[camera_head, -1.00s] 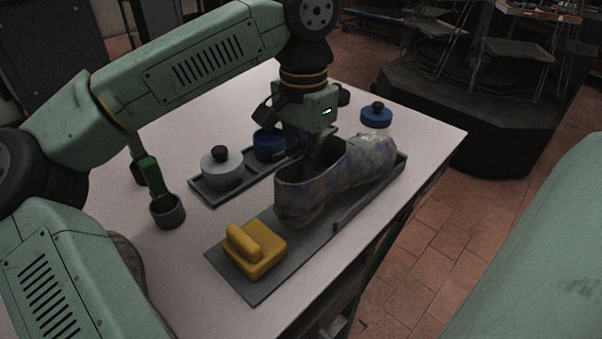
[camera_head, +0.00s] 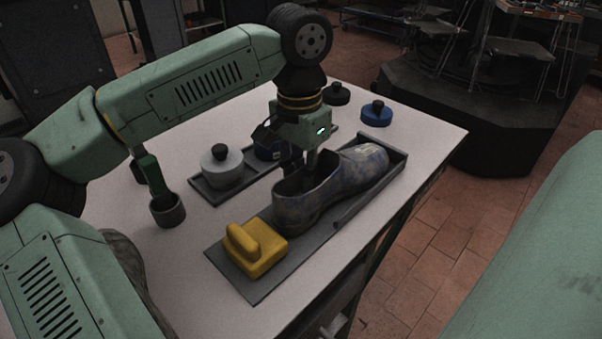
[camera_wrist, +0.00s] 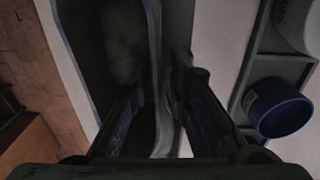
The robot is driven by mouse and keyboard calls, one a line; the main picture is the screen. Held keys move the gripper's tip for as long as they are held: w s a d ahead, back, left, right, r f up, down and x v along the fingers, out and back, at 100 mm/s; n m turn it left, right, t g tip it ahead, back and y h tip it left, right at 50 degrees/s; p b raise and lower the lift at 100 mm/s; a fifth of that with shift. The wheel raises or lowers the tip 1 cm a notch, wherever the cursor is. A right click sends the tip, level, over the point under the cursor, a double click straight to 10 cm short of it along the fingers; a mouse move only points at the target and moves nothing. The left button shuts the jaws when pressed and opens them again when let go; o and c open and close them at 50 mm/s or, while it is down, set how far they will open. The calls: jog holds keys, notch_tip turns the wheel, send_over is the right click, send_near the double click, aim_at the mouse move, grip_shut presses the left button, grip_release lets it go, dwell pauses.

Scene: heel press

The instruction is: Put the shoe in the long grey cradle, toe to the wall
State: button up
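The shoe (camera_head: 310,200), blue-grey and mottled, is in the long grey cradle (camera_head: 272,287), low between its side rails. Its toe points to the raised wall at the far right end; its open heel end faces the yellow block. I cannot tell if the sole rests fully on the floor or if the toe touches the wall. My gripper (camera_head: 312,165) is at the shoe's opening, pointing down. In the wrist view, my gripper (camera_wrist: 160,85) has a finger on each side of the shoe's upper edge (camera_wrist: 156,50) and appears shut on it. The fingertips are partly hidden.
A yellow block (camera_head: 258,252) sits at the cradle's near end. Left of the shoe, a tray (camera_head: 208,198) holds a grey lidded pot (camera_head: 222,168) and a blue pot (camera_head: 268,148). A green-handled tool stands in a cup (camera_head: 167,211). Blue (camera_head: 376,114) and black (camera_head: 336,94) lids lie behind.

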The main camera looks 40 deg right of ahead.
jog(key=shift+o, duration=0.5)
jog(key=shift+r, duration=0.2)
notch_tip(320, 180, up, 12)
jog(key=b, duration=0.1)
